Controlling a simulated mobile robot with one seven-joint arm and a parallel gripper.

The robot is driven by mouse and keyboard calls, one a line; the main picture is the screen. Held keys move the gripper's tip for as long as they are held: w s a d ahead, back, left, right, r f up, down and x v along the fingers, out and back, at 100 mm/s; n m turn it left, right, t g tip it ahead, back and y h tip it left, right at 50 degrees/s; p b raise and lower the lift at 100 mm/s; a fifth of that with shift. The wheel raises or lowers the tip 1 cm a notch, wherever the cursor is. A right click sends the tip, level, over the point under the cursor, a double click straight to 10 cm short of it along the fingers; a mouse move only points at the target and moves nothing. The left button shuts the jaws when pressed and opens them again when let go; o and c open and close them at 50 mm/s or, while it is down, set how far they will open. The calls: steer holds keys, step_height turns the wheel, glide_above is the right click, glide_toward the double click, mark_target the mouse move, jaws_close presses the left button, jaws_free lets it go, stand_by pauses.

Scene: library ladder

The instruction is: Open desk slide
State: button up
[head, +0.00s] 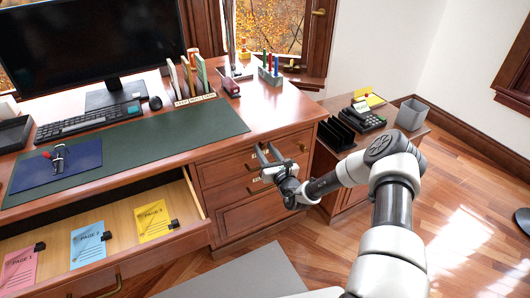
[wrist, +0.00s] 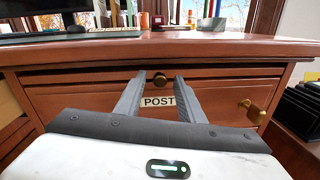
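The desk (head: 262,108) has a stack of fronts on its right side. In the wrist view a small round brass knob (wrist: 160,79) sits on a narrow strip just under the desk top. A label reading POST (wrist: 158,101) is below it. My gripper (head: 266,152) is in front of these fronts and points at them. Its two fingers stand apart in the wrist view (wrist: 160,84), with the knob seen between the tips and nothing held. Whether the tips reach the knob's depth I cannot tell. The narrow strip looks closed. In the head view my gripper partly covers this area.
A wide drawer (head: 194,238) at left is open, with pink, blue and yellow pages inside. A brass handle (wrist: 252,112) is right of my gripper. A low side cabinet (head: 345,190) with a black file rack (head: 337,134) stands close to my arm.

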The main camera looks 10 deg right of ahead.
jaws_close()
steer(key=shift+s, duration=0.1)
steer(key=shift+s+d+r+p, duration=0.1)
steer(key=shift+s+p, duration=0.15)
steer(key=shift+p, duration=0.15)
steer(key=d+p+v, duration=0.1)
steer(key=p+v, duration=0.8)
steer(key=v, duration=1.5)
steer(key=shift+d, duration=0.35)
jaws_free()
